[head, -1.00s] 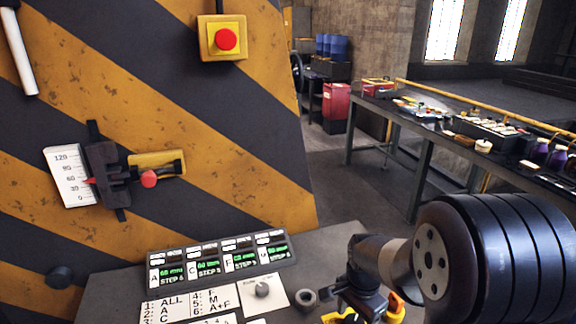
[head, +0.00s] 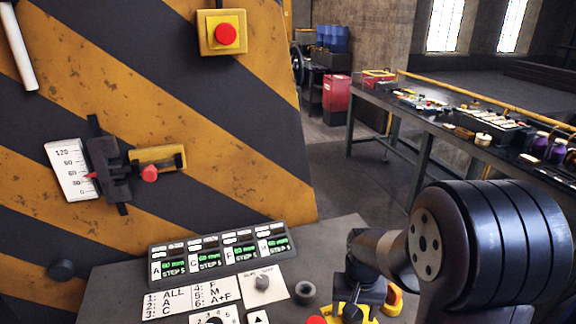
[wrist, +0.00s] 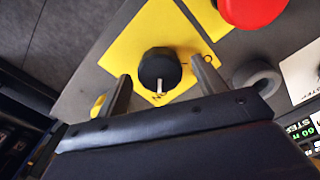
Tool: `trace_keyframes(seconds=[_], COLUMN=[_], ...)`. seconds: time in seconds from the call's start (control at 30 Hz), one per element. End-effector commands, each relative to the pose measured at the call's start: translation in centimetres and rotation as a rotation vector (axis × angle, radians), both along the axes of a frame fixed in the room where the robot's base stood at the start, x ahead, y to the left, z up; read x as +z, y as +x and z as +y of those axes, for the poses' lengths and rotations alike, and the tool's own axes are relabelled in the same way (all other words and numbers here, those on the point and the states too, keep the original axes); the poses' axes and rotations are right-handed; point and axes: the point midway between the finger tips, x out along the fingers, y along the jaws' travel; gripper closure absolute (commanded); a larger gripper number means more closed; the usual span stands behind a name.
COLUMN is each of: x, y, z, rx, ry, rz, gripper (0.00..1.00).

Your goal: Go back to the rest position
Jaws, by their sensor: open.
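My gripper (wrist: 160,92) is open in the wrist view, its two fingers apart on either side of a black knob (wrist: 159,70) on a yellow plate (wrist: 145,38). I cannot tell how far the fingertips are above the panel, and nothing shows held between them. In the head view my arm reaches down at the lower right, over the right end of the grey control panel (head: 110,284); the fingertips are hidden there.
A red button (wrist: 250,10) and a grey ring (wrist: 258,78) are close to the gripper. A striped wall (head: 235,130) with a lever gauge (head: 110,165) and a red stop button (head: 225,34) stands at left. A long workbench (head: 440,128) is at right; floor between is clear.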

Motion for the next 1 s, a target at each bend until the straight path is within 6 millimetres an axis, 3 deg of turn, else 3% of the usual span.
trace_keyframes(seconds=[0.7,0.9,1.0], x=[0.08,0.06,1.05], y=[-0.03,-0.03,0.08], z=[0.02,0.02,0.03], rx=[0.563,0.682,0.677], ry=[0.000,0.000,-0.001], rz=[0.001,0.001,-0.003], gripper=[0.34,0.34,0.34])
